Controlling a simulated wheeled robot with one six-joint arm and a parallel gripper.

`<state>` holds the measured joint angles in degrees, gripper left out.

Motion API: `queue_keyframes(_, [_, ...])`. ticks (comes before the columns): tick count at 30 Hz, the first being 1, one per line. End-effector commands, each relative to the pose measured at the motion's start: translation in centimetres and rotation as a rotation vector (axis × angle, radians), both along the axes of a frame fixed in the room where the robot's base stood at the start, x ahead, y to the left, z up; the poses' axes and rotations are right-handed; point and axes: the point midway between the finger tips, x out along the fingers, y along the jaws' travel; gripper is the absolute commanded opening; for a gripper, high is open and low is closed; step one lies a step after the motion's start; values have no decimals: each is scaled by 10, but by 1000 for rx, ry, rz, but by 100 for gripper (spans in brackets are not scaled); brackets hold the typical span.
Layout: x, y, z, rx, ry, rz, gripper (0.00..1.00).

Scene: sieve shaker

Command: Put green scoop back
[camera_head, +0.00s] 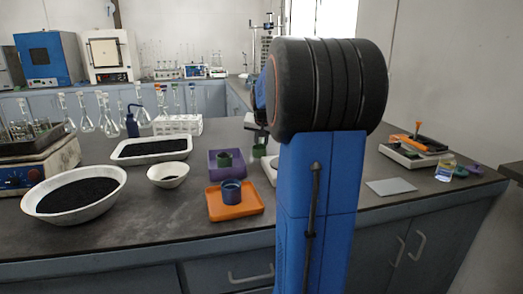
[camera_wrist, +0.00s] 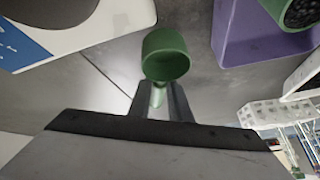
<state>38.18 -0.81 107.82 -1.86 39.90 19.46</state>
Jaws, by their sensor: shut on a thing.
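The green scoop (camera_wrist: 166,54) is in my gripper (camera_wrist: 161,98), its round cup beyond the fingertips and its handle between the two fingers in the wrist view. It seems to hang above the dark bench top, with no contact visible. In the head view the green scoop (camera_head: 258,151) shows small, just left of my blue arm, which hides much of the gripper. A purple tray (camera_head: 213,170) with a green cup (camera_head: 224,159) in it is left of the scoop; in the wrist view the tray (camera_wrist: 235,40) is at the upper right.
An orange tray (camera_head: 250,208) with a blue cup (camera_head: 232,191) stands nearer. White bowls (camera_head: 115,204) of dark grains are at left. A white-and-blue device (camera_wrist: 115,25) is beside the scoop.

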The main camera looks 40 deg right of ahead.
Motion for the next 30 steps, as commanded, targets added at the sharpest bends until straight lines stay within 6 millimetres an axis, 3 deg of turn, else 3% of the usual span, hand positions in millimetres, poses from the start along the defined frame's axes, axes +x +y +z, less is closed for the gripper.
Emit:
queue_keyframes(5, [0,0,-22,1,1,0,0])
queue_keyframes(18, [0,0,-27,0,0,0,0])
queue_keyframes(19, [0,0,-27,0,0,0,25])
queue_keyframes(30, [0,0,-22,0,1,0,25])
